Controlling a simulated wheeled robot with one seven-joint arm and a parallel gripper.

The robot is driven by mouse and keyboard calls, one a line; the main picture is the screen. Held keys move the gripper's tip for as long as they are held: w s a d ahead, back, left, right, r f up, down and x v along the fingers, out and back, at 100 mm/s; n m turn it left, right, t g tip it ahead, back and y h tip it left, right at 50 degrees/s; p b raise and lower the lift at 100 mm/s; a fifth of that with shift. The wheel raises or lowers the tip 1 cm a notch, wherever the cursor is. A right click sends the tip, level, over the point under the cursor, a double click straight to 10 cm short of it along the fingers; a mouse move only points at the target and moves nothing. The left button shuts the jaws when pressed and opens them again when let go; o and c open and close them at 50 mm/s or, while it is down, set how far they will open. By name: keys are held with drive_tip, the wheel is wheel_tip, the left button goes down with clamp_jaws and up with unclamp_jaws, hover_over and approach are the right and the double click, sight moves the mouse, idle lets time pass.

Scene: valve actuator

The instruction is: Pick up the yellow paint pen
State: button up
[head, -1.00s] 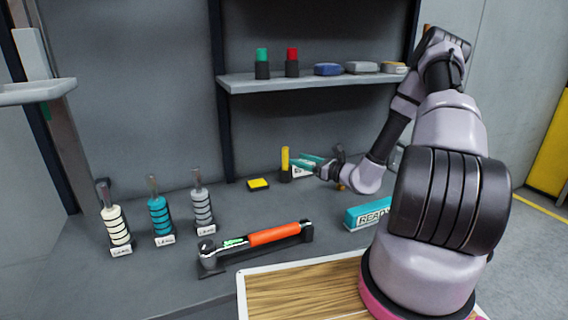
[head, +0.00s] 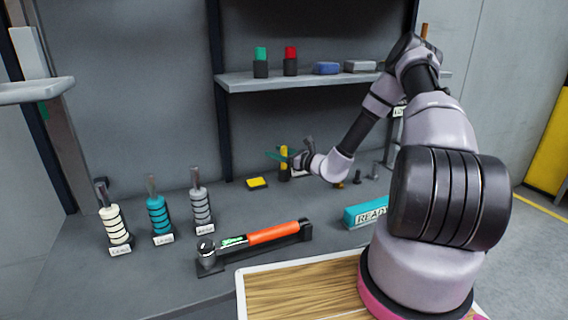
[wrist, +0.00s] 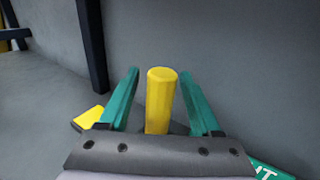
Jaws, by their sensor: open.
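The yellow paint pen (head: 284,150) stands upright in a dark holder (head: 284,174) on the bench near the back wall. In the wrist view the yellow pen (wrist: 160,100) rises between the two teal fingers. My gripper (head: 279,155) is open, with a finger on each side of the pen. It also shows in the wrist view (wrist: 160,92), where gaps remain between the fingers and the pen. The pen's lower end is hidden behind the gripper body in the wrist view.
A yellow pad (head: 257,183) lies left of the pen. A torque wrench with an orange grip (head: 273,233) and a teal box (head: 366,214) are nearer. Ring stacks (head: 158,215) stand at left. A shelf (head: 300,82) with green and red pens hangs above.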

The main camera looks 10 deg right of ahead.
clamp_jaws()
drive_tip(key=shift+r, duration=0.1)
